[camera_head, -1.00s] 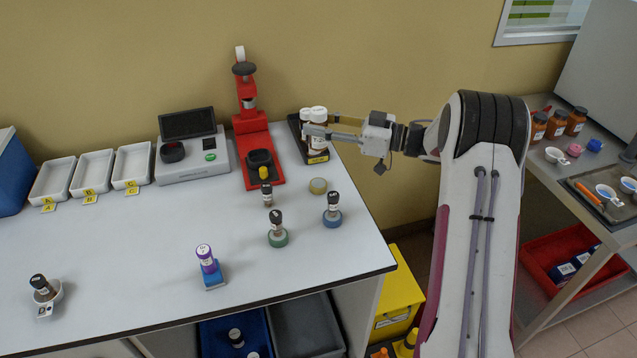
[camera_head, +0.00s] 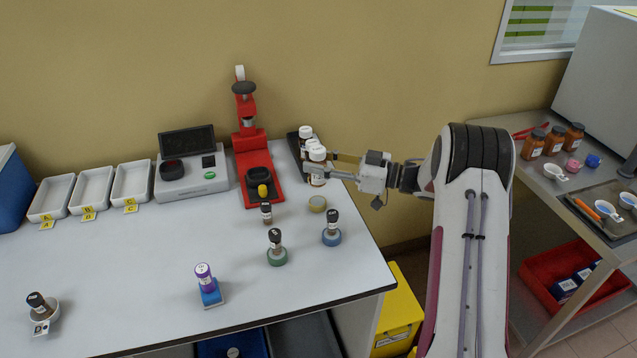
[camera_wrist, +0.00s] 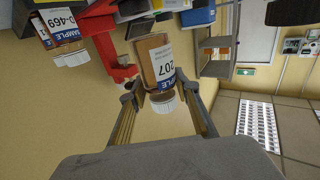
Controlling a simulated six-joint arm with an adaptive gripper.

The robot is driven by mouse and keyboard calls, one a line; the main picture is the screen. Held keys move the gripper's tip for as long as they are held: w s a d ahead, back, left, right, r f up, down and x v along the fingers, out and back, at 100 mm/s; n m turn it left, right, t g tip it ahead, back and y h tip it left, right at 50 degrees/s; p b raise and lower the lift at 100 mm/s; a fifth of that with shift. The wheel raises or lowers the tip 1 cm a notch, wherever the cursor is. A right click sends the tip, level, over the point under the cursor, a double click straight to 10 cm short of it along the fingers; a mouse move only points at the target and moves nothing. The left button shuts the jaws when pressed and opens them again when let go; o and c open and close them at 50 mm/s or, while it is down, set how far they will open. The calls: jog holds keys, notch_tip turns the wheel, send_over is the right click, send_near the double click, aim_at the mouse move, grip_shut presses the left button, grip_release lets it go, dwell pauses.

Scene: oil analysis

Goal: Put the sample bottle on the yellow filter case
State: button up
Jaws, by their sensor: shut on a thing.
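The sample bottle (camera_head: 317,170) is brown with a white cap and a label. My gripper (camera_head: 322,167) is shut on it from the right and holds it upright in front of the black tray. In the wrist view the bottle (camera_wrist: 155,62) sits between the fingertips, and its label reads 207. The yellow filter case (camera_head: 317,204) is a pale yellow disc on the white bench, with nothing on it. It is below the held bottle in the head view. The exact height of the bottle above the bench is hard to tell.
Other white-capped bottles (camera_head: 305,135) stand in the black tray (camera_head: 292,143). Green (camera_head: 277,259) and blue (camera_head: 331,240) cases with dark-capped vials on them are near the yellow one. A red press (camera_head: 262,185) stands to the left. The bench edge (camera_head: 375,255) is to the right.

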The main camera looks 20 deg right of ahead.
aim_at(319, 181)
jog(key=shift+f, duration=1.15)
jog(key=shift+f, duration=1.85)
jog(key=shift+f, duration=0.1)
jog(key=o, duration=1.1)
jog(key=shift+o, duration=0.2)
jog(key=v, duration=1.2)
